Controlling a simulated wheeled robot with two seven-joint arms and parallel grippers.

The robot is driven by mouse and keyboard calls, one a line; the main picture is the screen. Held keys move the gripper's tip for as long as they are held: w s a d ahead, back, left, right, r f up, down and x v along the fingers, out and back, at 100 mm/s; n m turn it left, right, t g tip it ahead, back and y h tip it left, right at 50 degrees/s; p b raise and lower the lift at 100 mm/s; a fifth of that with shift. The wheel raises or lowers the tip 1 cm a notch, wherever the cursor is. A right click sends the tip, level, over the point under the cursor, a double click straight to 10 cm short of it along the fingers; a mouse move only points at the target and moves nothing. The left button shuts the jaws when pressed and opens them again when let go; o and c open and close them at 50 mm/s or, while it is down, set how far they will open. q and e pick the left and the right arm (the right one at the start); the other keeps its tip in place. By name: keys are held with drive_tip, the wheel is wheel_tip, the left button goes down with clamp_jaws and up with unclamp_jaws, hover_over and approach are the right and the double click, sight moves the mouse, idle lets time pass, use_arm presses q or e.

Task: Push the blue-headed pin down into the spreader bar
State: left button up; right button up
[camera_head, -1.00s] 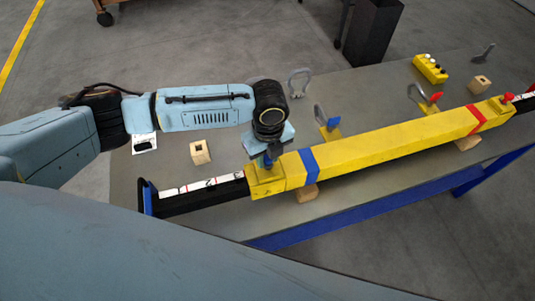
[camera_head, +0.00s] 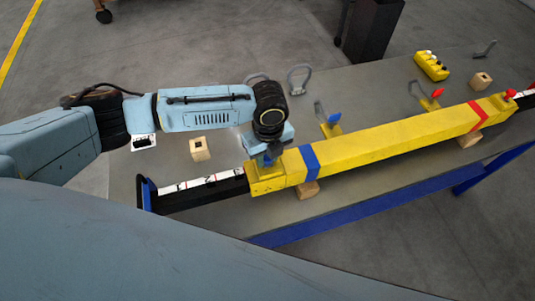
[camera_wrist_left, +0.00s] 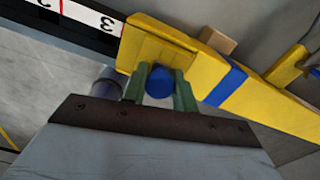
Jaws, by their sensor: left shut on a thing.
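The yellow spreader bar (camera_head: 390,143) lies across the table, with a blue band near its left end and a red band near its right end. The blue-headed pin (camera_wrist_left: 160,82) is at the bar's left end, between the green fingers of my left gripper (camera_wrist_left: 160,88). My left gripper (camera_head: 268,158) is shut on the pin and points down over the bar's yellow end collar. The pin's shaft is hidden, so I cannot tell how deep it sits. My right gripper is not in view.
A black inner beam with a numbered white scale (camera_head: 205,184) sticks out of the bar's left end. Wooden blocks (camera_head: 199,149), grey shackles (camera_head: 299,79), another blue-topped part (camera_head: 333,120) and a yellow control box (camera_head: 432,66) are on the table (camera_head: 375,90). A red-headed pin (camera_head: 509,95) stands at the bar's right end.

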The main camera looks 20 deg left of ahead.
use_arm(q)
drive_tip(key=o, duration=1.1)
drive_tip(key=shift+o, duration=0.2)
wheel_tip(320, 180, up, 13)
drive_tip(key=shift+r+b, duration=0.2)
drive_tip(key=shift+b, duration=0.1)
